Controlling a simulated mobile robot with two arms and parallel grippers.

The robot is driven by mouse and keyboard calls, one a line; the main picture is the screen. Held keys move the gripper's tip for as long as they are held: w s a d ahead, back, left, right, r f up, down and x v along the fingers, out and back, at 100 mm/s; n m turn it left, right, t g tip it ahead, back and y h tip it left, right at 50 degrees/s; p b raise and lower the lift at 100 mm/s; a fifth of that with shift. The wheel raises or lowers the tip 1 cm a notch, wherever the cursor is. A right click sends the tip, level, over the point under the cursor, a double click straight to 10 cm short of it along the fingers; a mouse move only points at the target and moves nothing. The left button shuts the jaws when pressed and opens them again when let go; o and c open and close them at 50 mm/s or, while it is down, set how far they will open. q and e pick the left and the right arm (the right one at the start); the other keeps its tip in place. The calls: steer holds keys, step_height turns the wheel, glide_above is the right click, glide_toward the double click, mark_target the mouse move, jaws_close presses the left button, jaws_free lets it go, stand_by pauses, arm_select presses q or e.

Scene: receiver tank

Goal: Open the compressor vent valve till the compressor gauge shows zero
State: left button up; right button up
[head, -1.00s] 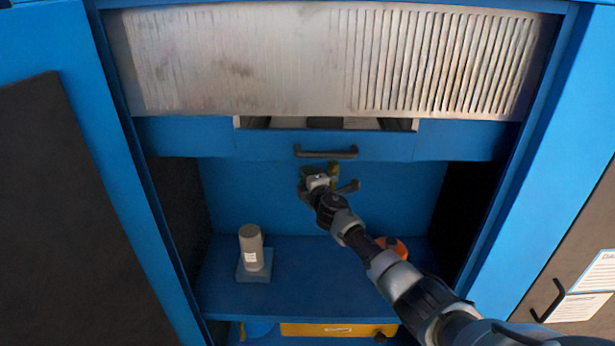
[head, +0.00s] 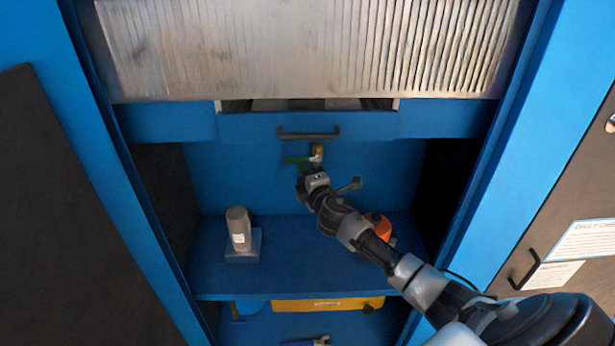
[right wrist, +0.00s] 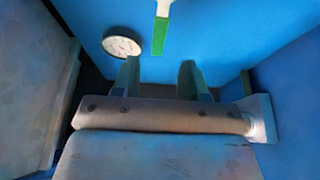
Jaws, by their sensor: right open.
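In the head view the right gripper (head: 306,174) is just below the lever. My left gripper is out of view.
A grey cylinder on a square base (head: 238,232) stands on the blue shelf (head: 300,285), left of my arm. An orange round object (head: 378,228) is partly behind my arm. A black handle (head: 308,133) sits above the valve. Cabinet side walls bound the space.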

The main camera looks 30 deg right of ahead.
steer(key=shift+s+a, duration=0.15)
steer(key=shift+s, duration=0.75)
